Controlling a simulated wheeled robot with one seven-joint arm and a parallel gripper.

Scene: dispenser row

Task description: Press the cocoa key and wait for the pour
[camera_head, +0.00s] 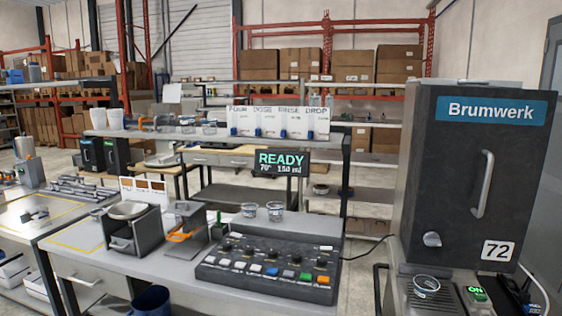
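A dark key panel (262,284) lies on the bench in the middle. It has a back row of black knobs and a front row of coloured keys, among them a blue key (271,271), an orange key (288,273) and a green key (305,276). The labels are too small to read, so I cannot tell which key is cocoa. A dark Brumwerk machine (462,190) marked 72 stands at the right. A cup (426,285) sits at its base, beside a green ON switch (476,293). A display (282,163) reads READY, 70°, 150 ml. My gripper is not in view.
Two small cups (262,210) stand just behind the panel. White cards (280,122) reading POUR, DOSE, RINSE and DROP stand on a shelf behind. A grey holder with an orange part (182,236) stands left of the panel. A cable runs from the panel towards the machine.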

